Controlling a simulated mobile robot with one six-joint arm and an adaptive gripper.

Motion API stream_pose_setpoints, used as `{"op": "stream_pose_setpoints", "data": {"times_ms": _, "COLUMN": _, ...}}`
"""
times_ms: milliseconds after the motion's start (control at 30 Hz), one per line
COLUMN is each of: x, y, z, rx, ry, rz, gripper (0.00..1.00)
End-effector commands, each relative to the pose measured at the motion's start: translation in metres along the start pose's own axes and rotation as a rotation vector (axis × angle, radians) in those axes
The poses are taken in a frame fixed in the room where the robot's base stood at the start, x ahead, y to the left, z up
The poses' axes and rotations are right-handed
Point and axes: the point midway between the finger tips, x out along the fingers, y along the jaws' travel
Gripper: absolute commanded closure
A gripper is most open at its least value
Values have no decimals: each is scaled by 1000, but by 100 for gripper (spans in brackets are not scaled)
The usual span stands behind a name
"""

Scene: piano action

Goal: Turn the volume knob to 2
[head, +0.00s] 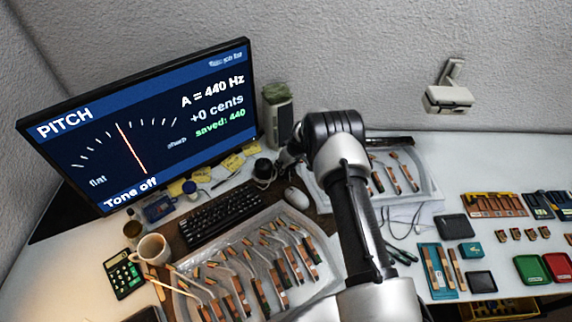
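A small dark round thing (263,168) stands on the desk between the monitor and the mouse. It may be the volume knob, but no number or pointer mark on it can be read. My gripper (279,168) is at the end of my arm, pointing down close to the right of this thing. The fingers are small and dark against it, so I cannot tell whether they touch it or how far apart they are. The monitor (150,120) reads "PITCH", "A = 440 Hz", "+0 cents", "saved: 440" and "Tone off".
A grey speaker (278,110) stands behind my gripper. A keyboard (222,213) and white mouse (297,197) are in front. Trays of piano parts (250,268) lie nearer, with a mug (152,249) and calculator (123,274) at left. Tools and boxes cover the right side.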

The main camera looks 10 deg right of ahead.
Motion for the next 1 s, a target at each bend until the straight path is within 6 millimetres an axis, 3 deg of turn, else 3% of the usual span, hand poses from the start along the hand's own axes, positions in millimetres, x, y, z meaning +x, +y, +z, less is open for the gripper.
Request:
{"op": "stream_pose_setpoints", "data": {"times_ms": 167, "x": 0, "y": 0, "z": 0, "rx": 0, "ry": 0, "rz": 0, "gripper": 89}}
{"op": "stream_pose_setpoints", "data": {"times_ms": 467, "x": 0, "y": -1, "z": 0, "rx": 38, "ry": 0, "rz": 16, "gripper": 89}}
{"op": "stream_pose_setpoints", "data": {"times_ms": 1000, "x": 0, "y": -3, "z": -1, "rx": 325, "ry": 0, "rz": 137, "gripper": 89}}
